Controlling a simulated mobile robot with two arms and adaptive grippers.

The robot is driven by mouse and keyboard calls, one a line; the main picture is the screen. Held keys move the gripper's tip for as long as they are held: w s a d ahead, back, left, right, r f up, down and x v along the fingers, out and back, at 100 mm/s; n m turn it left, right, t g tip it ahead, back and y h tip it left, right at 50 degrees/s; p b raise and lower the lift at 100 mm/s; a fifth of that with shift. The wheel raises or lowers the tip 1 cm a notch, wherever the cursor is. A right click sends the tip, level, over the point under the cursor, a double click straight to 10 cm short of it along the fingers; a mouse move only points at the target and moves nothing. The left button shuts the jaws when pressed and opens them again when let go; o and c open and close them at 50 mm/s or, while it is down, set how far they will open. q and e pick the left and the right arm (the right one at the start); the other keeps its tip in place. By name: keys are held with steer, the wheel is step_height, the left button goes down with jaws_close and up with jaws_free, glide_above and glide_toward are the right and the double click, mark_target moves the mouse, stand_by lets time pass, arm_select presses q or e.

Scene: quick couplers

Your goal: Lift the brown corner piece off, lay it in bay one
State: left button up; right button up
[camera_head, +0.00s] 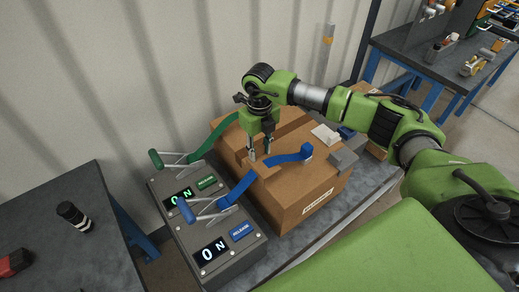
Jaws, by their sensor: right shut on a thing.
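The brown corner piece (265,170) is at the top edge of a cardboard carton (285,205), where the blue strap (240,187) bends over. My right gripper (259,155) points down from above with its fingertips at the corner piece and is shut on it. I cannot tell whether the piece still touches the carton. My left gripper is out of view. I cannot make out a bay marked one.
A grey console with two levers and displays reading 0 N (208,252) stands left of the carton. A green strap (215,135) crosses the rear carton. A dark table (110,235) is at left.

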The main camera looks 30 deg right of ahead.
steer(key=shift+r+p, duration=1.2)
steer(key=shift+r, duration=0.8)
